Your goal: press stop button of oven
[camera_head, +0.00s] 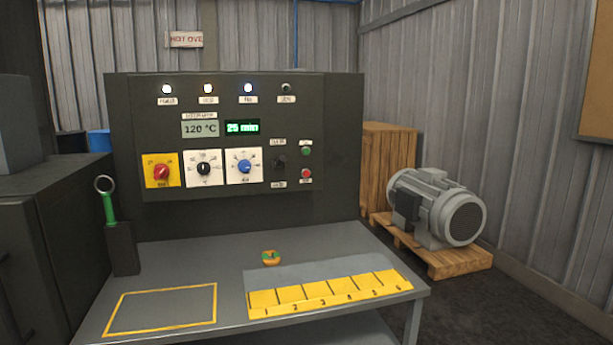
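The oven's dark control panel (235,215) stands behind a grey table. A red button (306,174) with a small label under it sits at the panel's lower right. A green button (306,151) with a label above it is directly above the red one. The label text is too small to read surely. A black selector switch (279,163) is just left of the two buttons. Nothing covers the buttons. Neither of my grippers shows in the head view.
The grey table (230,265) carries a numbered yellow strip (330,292) and a small orange-green object (270,258). A green-handled tool (109,208) stands at left. A motor (440,208) sits on a pallet (455,262) at right. The space before the buttons is clear.

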